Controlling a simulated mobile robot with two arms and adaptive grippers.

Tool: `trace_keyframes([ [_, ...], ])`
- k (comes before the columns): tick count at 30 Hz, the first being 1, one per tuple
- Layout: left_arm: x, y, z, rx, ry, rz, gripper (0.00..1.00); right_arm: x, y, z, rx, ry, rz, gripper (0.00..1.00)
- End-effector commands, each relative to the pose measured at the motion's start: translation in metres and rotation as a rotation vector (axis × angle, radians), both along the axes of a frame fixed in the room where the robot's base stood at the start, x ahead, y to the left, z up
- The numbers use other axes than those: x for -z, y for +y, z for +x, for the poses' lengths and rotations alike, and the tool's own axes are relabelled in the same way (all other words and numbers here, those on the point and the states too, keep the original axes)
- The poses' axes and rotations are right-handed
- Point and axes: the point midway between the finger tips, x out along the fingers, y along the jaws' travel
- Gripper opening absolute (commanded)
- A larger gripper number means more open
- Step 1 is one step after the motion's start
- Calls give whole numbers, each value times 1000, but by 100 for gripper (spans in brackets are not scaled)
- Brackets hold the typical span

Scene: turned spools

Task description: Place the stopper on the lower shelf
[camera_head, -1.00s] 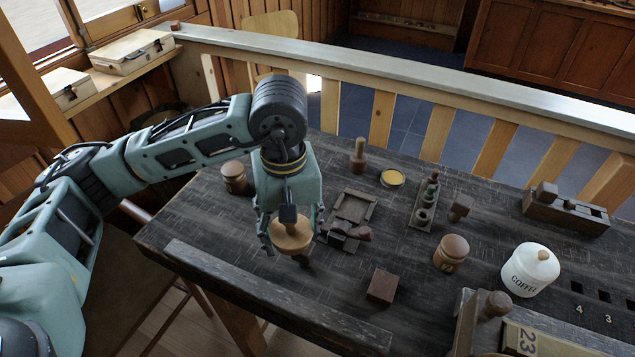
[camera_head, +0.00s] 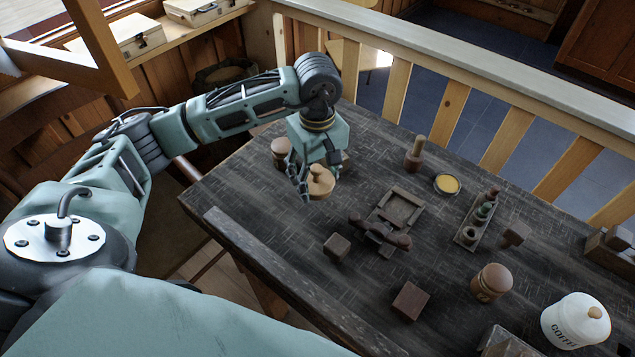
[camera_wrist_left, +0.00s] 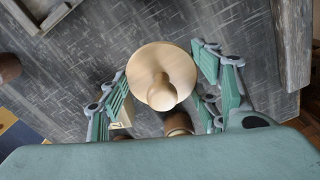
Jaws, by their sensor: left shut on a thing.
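The stopper (camera_head: 321,184) is a pale wooden disc with a rounded knob. My left gripper (camera_head: 318,190) is shut on it and holds it over the left part of the dark table. In the left wrist view the stopper (camera_wrist_left: 160,72) shows its disc and knob between the fingers. A dark wooden block (camera_head: 337,247) stands on the table below and right of the gripper. A wooden ledge (camera_head: 180,38) under the window carries cases; I cannot tell whether it is the lower shelf. My right gripper is not in view.
A lidded wooden jar (camera_head: 281,152) stands behind the gripper. A dark frame-like tray (camera_head: 398,212), a yellow-topped dish (camera_head: 447,184), a brown jar (camera_head: 491,282) and a white coffee jar (camera_head: 575,320) stand to the right. A railing (camera_head: 450,105) runs along the back.

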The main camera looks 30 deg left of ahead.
Motion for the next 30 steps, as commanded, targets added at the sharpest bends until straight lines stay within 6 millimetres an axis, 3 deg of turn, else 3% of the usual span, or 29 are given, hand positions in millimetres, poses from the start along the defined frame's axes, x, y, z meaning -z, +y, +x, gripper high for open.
trace_keyframes([
  [4,8,3,0,0,3,-1,25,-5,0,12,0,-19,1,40],
  [12,41,2,0,1,1,-1,25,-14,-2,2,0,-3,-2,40],
  [23,46,2,1,1,-1,-1,25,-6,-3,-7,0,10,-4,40],
  [24,45,2,0,1,0,0,62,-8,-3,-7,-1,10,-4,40],
  [30,44,2,0,1,0,0,77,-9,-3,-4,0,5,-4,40],
])
